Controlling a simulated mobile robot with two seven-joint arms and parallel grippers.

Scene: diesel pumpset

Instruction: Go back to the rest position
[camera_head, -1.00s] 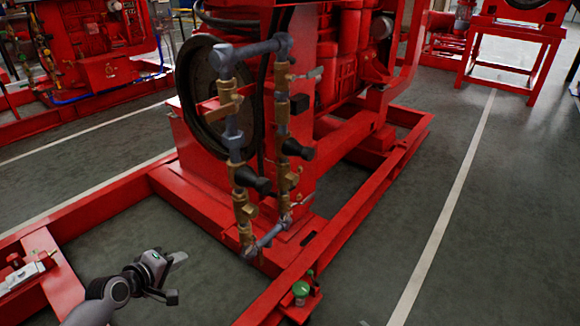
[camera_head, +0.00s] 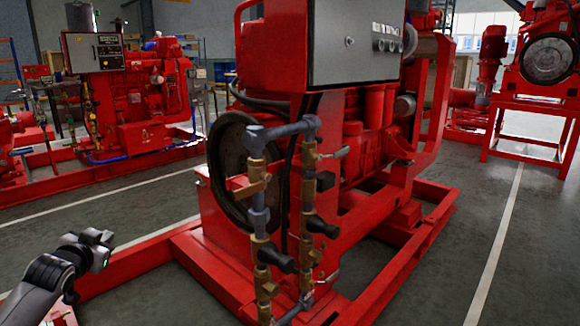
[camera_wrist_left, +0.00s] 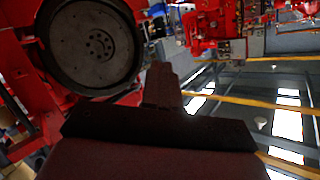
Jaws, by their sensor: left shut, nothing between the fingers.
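My left arm comes in at the lower left of the head view. Its wrist end (camera_head: 95,248), with a small green light, is raised beside the red base frame (camera_head: 140,257). The fingers cannot be made out clearly there. In the left wrist view my left gripper (camera_wrist_left: 160,78) shows as dark fingers together, with nothing between them. A round dark wheel (camera_wrist_left: 92,45) on red machinery is behind it; I cannot tell how far. My right gripper is in neither view.
The red diesel pumpset (camera_head: 350,130) stands in front, with a grey control box (camera_head: 355,45) and grey-and-brass piping (camera_head: 262,215) facing me. Another red pumpset (camera_head: 130,95) stands at the back left, and a red stand (camera_head: 530,125) at the right. Grey floor (camera_head: 470,270) is clear at the right.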

